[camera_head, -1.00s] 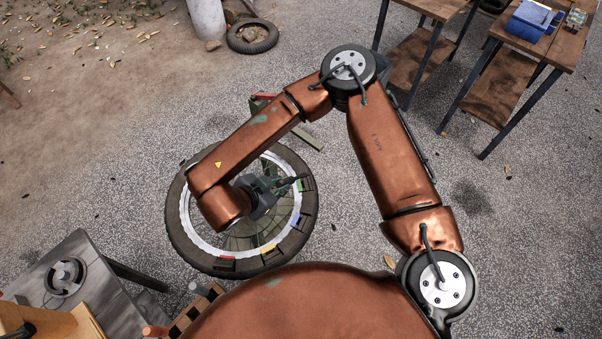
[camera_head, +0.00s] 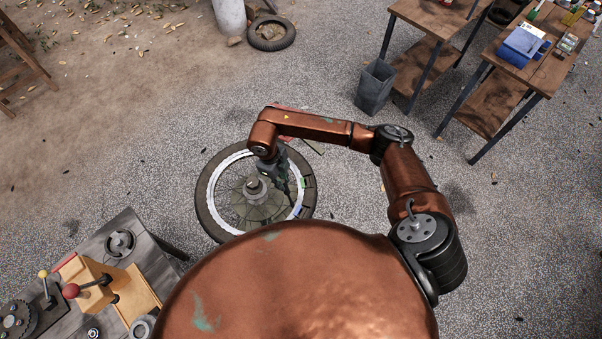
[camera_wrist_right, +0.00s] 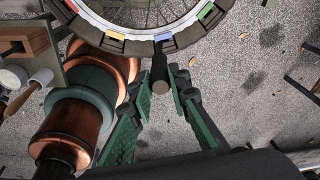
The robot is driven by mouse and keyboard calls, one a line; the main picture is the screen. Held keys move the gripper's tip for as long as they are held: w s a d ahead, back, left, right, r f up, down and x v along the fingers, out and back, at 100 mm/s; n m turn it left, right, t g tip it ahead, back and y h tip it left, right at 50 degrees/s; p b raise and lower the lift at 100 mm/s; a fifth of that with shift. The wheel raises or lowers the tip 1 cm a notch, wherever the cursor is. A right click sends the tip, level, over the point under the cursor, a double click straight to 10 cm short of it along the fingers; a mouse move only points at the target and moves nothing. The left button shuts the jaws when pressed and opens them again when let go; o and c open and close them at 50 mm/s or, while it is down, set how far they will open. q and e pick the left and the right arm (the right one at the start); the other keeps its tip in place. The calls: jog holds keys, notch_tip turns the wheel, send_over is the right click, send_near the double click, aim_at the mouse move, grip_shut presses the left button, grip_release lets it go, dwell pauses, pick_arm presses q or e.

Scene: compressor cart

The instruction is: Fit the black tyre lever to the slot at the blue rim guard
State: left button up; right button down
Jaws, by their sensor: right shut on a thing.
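The black tyre lever (camera_wrist_right: 159,72) is between the green-padded fingers of my right gripper (camera_wrist_right: 160,86) in the right wrist view, seen nearly end-on. The gripper is shut on it. The blue rim guard (camera_wrist_right: 164,36) is on the wheel's rim just beyond the lever. Whether the lever touches the guard or its slot I cannot tell. In the head view my right gripper (camera_head: 283,185) is over the right part of the wheel (camera_head: 208,211), and the lever is too small and dark to make out clearly. My left gripper is in neither view.
Yellow (camera_wrist_right: 115,36), red (camera_wrist_right: 71,5) and green (camera_wrist_right: 205,11) guards are also on the rim. A workbench (camera_head: 60,240) with wooden fixtures stands at lower left. A grey bin (camera_head: 375,88) and wooden tables (camera_head: 505,60) stand at upper right. Open ground lies right of my arm.

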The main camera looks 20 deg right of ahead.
pick_arm(q)
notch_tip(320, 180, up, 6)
jog(key=p, duration=0.5)
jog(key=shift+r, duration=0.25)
pick_arm(e)
jog(key=s+d+m+y, duration=0.1)
jog(key=s+d+m, duration=0.1)
jog(key=d, duration=0.3)
jog(key=shift+s+d+f+m+t, duration=0.3)
jog(key=shift+f+m+t, duration=0.1)
jog(key=shift+m, duration=0.5)
pick_arm(q)
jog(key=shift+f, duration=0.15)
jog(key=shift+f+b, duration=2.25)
jog(key=shift+b, duration=0.15)
pick_arm(e)
jog(key=shift+f, duration=2.65)
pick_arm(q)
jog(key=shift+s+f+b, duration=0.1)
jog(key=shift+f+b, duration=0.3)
